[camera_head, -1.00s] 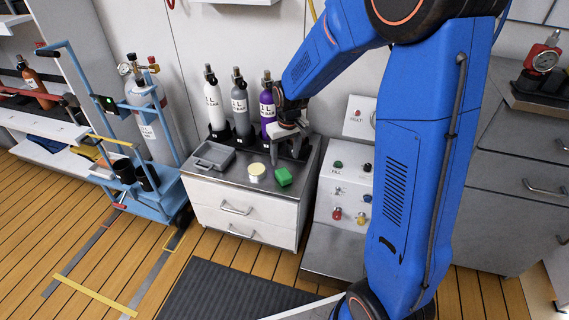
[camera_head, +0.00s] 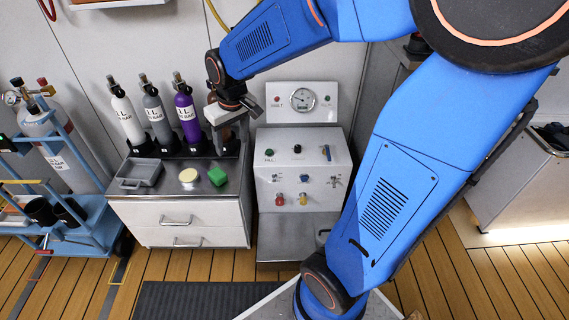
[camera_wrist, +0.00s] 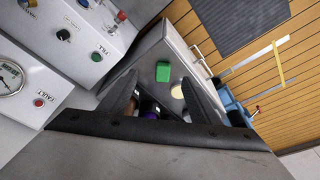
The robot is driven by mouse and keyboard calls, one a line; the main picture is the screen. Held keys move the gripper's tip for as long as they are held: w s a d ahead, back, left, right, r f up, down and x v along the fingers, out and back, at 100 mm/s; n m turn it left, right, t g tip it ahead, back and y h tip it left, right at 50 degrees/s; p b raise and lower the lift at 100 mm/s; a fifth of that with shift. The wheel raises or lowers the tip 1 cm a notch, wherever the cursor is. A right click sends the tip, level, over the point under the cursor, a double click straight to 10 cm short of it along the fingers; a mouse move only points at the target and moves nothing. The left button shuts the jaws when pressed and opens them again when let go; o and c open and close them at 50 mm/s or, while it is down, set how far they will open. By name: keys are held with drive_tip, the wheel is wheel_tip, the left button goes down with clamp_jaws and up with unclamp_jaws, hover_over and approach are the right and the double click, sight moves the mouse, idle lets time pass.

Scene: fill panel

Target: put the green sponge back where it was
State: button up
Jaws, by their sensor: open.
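The green sponge (camera_head: 217,176) lies on the steel top of the white drawer cabinet (camera_head: 190,221), near its front right corner. It also shows in the wrist view (camera_wrist: 163,72), beyond and between my fingers. My gripper (camera_head: 231,140) is open and empty, above the back right of the cabinet top, behind and above the sponge. In the wrist view its two dark fingers (camera_wrist: 168,95) stand wide apart. A round cream-coloured disc (camera_head: 188,175) lies to the left of the sponge, apart from it. A grey tray (camera_head: 139,174) sits at the left of the top.
White, grey and purple bottles (camera_head: 186,114) stand in a dark rack along the back of the cabinet top. A fill panel (camera_head: 299,170) with knobs and a gauge stands to the right. A blue cylinder cart (camera_head: 88,215) is at the left.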

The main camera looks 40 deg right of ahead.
drive_tip(key=s+d+r+t, duration=0.1)
drive_tip(key=s+r, duration=0.2)
drive_tip(key=s, duration=0.8)
drive_tip(key=s+d+r+m+t, duration=0.1)
drive_tip(key=s+d+r, duration=0.1)
drive_tip(key=s, duration=0.8)
drive_tip(key=shift+s+d+r, duration=0.25)
drive_tip(key=shift+s+r, duration=0.1)
drive_tip(key=shift+r, duration=0.05)
